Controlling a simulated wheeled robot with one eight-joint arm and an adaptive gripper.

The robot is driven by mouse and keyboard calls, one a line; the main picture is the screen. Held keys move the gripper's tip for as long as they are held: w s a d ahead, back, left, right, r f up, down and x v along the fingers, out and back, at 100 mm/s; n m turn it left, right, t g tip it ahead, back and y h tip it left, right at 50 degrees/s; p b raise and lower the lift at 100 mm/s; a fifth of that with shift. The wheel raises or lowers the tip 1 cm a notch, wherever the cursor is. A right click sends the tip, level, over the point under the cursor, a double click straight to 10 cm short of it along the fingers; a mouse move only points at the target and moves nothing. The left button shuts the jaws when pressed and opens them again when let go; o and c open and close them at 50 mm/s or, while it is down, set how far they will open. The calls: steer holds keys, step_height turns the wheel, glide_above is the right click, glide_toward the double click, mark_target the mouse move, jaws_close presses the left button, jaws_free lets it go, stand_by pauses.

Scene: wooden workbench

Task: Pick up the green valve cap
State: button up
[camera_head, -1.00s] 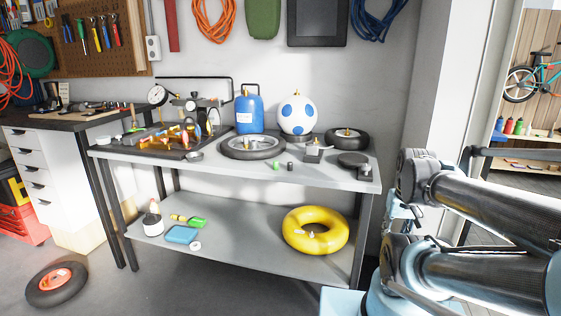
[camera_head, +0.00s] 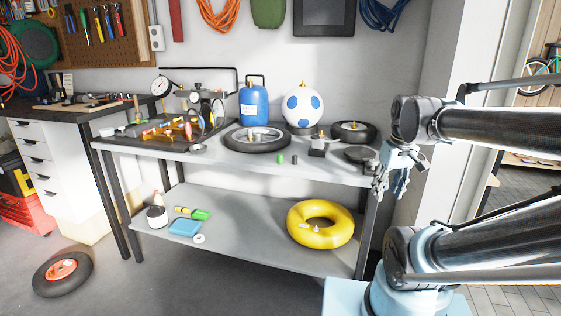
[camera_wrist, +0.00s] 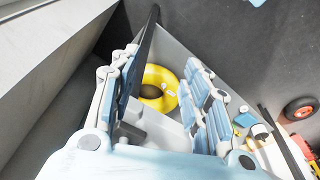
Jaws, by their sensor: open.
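A small green valve cap (camera_head: 280,159) stands on the grey workbench top (camera_head: 225,164), near its front edge and in front of the wheel with the metal rim. A dark cap of like size (camera_head: 294,159) stands just to its right. My gripper (camera_head: 378,190) hangs at the bench's right end, well to the right of the green cap. In the wrist view my gripper (camera_wrist: 170,112) has its fingers apart with nothing held between them. The green valve cap cannot be made out in the wrist view.
A wheel (camera_head: 257,141), blue canister (camera_head: 254,104), spotted ball (camera_head: 302,106), small tire (camera_head: 354,132) and black disc (camera_head: 360,154) stand on the bench. A tool-covered tray (camera_head: 130,145) is at left. A yellow ring (camera_head: 320,224) lies on the lower shelf.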

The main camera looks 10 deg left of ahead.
steer(key=w+a+r+n+g, duration=0.1)
steer(key=w+a+r+n, duration=0.7)
steer(key=w+a+r, duration=0.55)
steer(key=w+a+r+n, duration=0.1)
steer(key=a+n, duration=0.1)
steer(key=a, duration=0.5)
steer(key=w+a+r+n+g, duration=0.1)
steer(key=a+r+n, duration=0.15)
steer(key=a, duration=0.45)
steer(key=w+a+n, duration=0.2)
steer(key=a+n, duration=0.1)
steer(key=a, duration=0.3)
glide_above(280, 159)
steer(key=w+d, duration=0.1)
steer(key=shift+m+y, duration=0.25)
steer(key=shift+y, duration=0.15)
step_height(280, 159, down, 11)
steer(key=shift+w+a+f, duration=0.1)
steer(key=shift+a+f, duration=0.15)
steer(key=shift+f, duration=1.05)
steer(key=shift+a+f, duration=0.2)
steer(key=shift+f, duration=1.05)
steer(key=c, duration=0.9)
